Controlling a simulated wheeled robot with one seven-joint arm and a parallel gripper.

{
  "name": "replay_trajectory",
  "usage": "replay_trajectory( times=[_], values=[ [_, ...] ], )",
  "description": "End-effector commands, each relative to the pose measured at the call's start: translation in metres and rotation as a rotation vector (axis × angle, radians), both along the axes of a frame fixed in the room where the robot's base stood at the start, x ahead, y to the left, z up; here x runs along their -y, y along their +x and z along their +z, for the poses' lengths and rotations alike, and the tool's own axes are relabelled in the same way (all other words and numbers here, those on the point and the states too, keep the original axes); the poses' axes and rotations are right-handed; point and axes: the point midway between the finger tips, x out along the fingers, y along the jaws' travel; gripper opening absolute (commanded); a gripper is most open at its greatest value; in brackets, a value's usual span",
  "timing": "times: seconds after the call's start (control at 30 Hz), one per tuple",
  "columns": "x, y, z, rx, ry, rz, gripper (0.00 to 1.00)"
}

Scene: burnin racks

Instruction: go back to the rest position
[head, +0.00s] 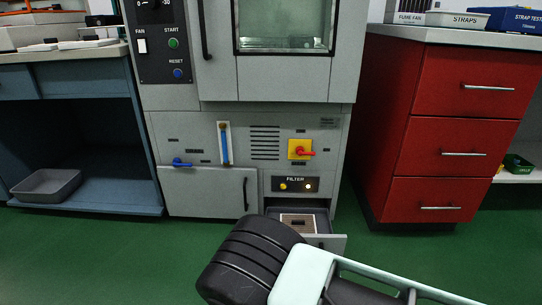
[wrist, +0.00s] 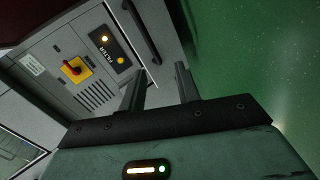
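My gripper (wrist: 160,85) shows in the wrist view with its two dark fingers apart and nothing between them. It is in front of the lower part of the grey cabinet (head: 215,125), whose FILTER panel (wrist: 112,48) lies beyond the fingers. In the head view my arm crosses the bottom of the picture, and I cannot make out the gripper fingers there. Below the FILTER panel a low drawer (head: 335,243) stands open with a pale-framed, brownish filter (head: 298,222) in it. My arm hides part of the drawer's front.
A red drawer unit (head: 455,110) stands at the right, its drawers shut. A blue bench with an open bay holds a grey bin (head: 47,184) at the left. The cabinet has a red-handled yellow switch (head: 299,149) and a blue valve lever (head: 181,163). Green floor (head: 110,255) is clear at the left.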

Motion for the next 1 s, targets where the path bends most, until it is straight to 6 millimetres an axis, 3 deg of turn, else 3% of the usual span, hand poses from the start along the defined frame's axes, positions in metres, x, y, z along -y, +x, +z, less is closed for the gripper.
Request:
replay_trajectory(
  times=[0.03,0.17,0.3,0.57,0.8,1.0],
  values=[
    [-0.01,0.001,0.02,-0.066,0.082,-0.04,0.33],
    [-0.034,-0.011,0.054,-0.264,0.276,-0.122,0.33],
    [-0.058,-0.029,0.104,-0.463,0.456,-0.188,0.33],
    [-0.079,-0.078,0.222,-0.786,0.675,-0.257,0.33],
    [-0.053,-0.138,0.33,-1.001,0.711,-0.301,0.33],
    [-0.008,-0.187,0.392,-1.079,0.64,-0.364,0.33]
  ],
)
